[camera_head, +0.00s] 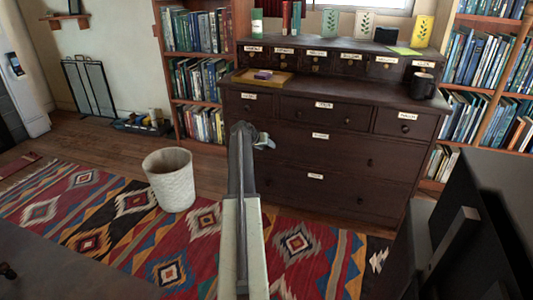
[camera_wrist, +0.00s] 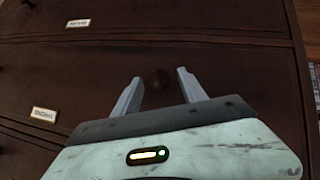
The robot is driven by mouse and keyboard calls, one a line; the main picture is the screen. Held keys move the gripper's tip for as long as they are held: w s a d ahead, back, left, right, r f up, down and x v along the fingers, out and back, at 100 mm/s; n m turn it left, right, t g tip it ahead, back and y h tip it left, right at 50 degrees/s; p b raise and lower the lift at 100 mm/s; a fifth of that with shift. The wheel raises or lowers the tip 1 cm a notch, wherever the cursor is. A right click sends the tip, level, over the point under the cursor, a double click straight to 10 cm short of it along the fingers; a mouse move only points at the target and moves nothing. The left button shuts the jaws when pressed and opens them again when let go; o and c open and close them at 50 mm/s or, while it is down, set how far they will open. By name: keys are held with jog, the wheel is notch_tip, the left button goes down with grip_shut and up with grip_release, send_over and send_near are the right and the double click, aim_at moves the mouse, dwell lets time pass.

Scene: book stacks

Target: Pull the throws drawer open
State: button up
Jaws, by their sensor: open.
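The dark wood dresser (camera_head: 345,165) has several drawers with white labels and round dark knobs. Its labels are too small to read, so I cannot tell which drawer is marked throws. My gripper (camera_head: 262,141) is at the left part of the dresser's front. Two labels (camera_wrist: 78,23) (camera_wrist: 43,113) show left of the knob there. The dresser's drawers look shut.
A white wastebasket (camera_head: 168,180) stands on the patterned rug (camera_head: 90,215) left of my arm. A dark mug (camera_head: 423,85) and a wooden tray (camera_head: 262,83) are on the dresser top. A dark piece (camera_head: 470,240) stands at the right front. Bookshelves flank the dresser.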

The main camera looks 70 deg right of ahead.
jog(key=shift+d+f, duration=0.15)
jog(key=shift+d, duration=0.05)
grip_shut()
dwell(1.3)
